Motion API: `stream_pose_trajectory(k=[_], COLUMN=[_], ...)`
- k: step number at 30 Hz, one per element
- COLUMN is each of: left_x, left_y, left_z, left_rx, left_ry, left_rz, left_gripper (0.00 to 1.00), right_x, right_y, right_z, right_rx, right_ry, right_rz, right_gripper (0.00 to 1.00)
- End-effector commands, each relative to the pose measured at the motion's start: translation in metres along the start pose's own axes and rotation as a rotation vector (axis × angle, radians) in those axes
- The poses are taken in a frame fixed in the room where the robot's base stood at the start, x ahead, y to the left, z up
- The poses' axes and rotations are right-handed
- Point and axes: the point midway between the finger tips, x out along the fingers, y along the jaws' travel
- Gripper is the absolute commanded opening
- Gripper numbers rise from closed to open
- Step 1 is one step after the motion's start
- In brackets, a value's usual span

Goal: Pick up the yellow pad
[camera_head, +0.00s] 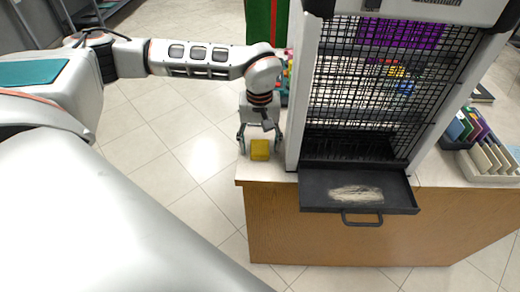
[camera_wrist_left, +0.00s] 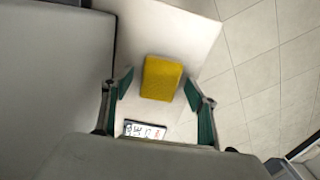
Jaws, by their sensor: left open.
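The yellow pad (camera_head: 260,150) lies flat on the left end of the counter top, close to the front left corner. My left gripper (camera_head: 259,140) is above it, pointing down, with its fingers apart. In the left wrist view the yellow pad (camera_wrist_left: 161,78) lies ahead of and between the two green-padded fingertips of my left gripper (camera_wrist_left: 158,92). The fingers are open and empty; I cannot tell how far above the pad they are. My right gripper is not in view.
A black mesh cage (camera_head: 390,90) stands on the counter just right of my left gripper. Its dark tray (camera_head: 315,195) sticks out over the front edge. A file holder (camera_head: 490,160) with several folders is farther right. Tiled floor (camera_head: 160,180) is clear to the left.

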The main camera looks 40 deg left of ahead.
Motion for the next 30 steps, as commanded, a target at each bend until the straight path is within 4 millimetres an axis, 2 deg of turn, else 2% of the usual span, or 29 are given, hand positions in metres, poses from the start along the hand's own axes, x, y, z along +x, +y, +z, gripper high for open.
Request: stream_pose_trajectory(k=[2, 4, 6, 7, 20, 25, 30], left_x=[-0.001, -0.001, -0.001, -0.001, -0.004, -0.020, -0.054], left_y=[0.000, 0.000, 0.000, 0.000, 0.000, 0.001, 0.001], left_z=[0.000, 0.000, 0.000, 0.000, 0.000, -0.001, -0.001], left_rx=[0.000, 0.000, 0.000, 0.000, 0.000, 0.000, 0.000], left_ry=[0.000, 0.000, 0.000, 0.000, 0.001, 0.003, 0.006], left_rz=[0.000, 0.000, 0.000, 0.000, 0.001, 0.003, 0.004], left_gripper=[0.58, 0.45, 0.27, 0.24, 0.23, 0.23, 0.23], right_x=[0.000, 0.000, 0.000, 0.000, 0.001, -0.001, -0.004], right_y=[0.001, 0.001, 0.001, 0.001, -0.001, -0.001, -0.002], right_z=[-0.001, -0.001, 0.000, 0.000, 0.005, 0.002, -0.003], right_rx=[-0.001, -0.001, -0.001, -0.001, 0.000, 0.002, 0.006], right_ry=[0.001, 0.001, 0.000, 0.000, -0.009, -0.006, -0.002], right_rz=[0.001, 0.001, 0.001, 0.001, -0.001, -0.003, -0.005], right_gripper=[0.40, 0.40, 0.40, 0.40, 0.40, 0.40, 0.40])
